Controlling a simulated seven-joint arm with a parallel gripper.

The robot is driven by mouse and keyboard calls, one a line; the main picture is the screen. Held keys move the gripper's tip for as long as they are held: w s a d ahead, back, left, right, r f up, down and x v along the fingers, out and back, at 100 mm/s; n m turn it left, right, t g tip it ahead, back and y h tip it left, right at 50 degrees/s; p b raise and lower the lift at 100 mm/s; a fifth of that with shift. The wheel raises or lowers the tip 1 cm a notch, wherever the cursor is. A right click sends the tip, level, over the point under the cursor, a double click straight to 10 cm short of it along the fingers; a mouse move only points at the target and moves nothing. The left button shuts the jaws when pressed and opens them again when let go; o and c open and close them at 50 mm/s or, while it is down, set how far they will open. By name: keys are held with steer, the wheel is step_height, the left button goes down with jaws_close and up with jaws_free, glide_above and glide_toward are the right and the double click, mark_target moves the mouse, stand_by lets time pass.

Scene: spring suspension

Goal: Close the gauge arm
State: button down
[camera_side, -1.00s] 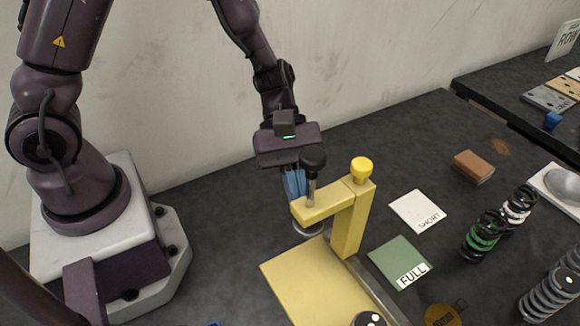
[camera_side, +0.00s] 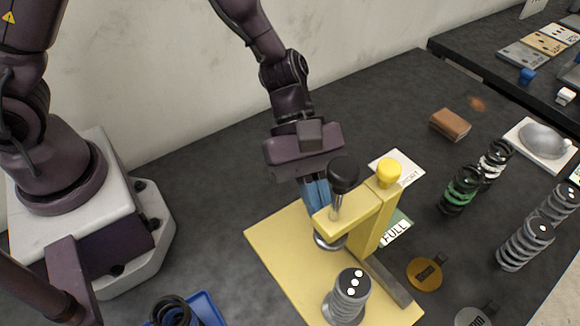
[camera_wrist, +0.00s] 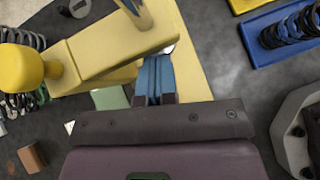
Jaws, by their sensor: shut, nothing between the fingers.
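The yellow gauge stands on a yellow base plate (camera_side: 277,246). Its gauge arm (camera_side: 345,213) reaches out from the upright post, with a yellow knob (camera_side: 389,173) at the post end and a black knob (camera_side: 343,175) on a rod at the free end. A silver disc (camera_side: 328,242) sits under the free end. My gripper (camera_side: 318,200) has blue fingers, shut and empty, beside the arm's free end. The wrist view shows the fingers (camera_wrist: 155,75) close along the gauge arm (camera_wrist: 110,50); I cannot tell whether they touch.
A grey spring (camera_side: 346,300) with white dots stands on the plate's front. The FULL card (camera_side: 396,232) is partly hidden behind the gauge; the SHORT card (camera_side: 408,166) lies behind. Green-black springs (camera_side: 460,190) stand right. A blue tray (camera_side: 209,308) holds a dark spring at front.

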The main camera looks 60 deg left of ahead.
steer(key=d, duration=0.6)
steer(key=shift+d+r, duration=0.1)
glide_toward(348, 232)
steer(key=w+a, duration=0.1)
steer(key=a, duration=0.3)
steer(key=s+a+r+m+t+y, duration=0.4)
steer(key=s+a+r+m, duration=0.1)
steer(key=a, duration=0.4)
steer(key=s+a+r+m+t+y, duration=0.4)
steer(key=s+a+r+m+y, duration=0.1)
steer(key=a+m, duration=0.5)
steer(key=shift+v, duration=1.05)
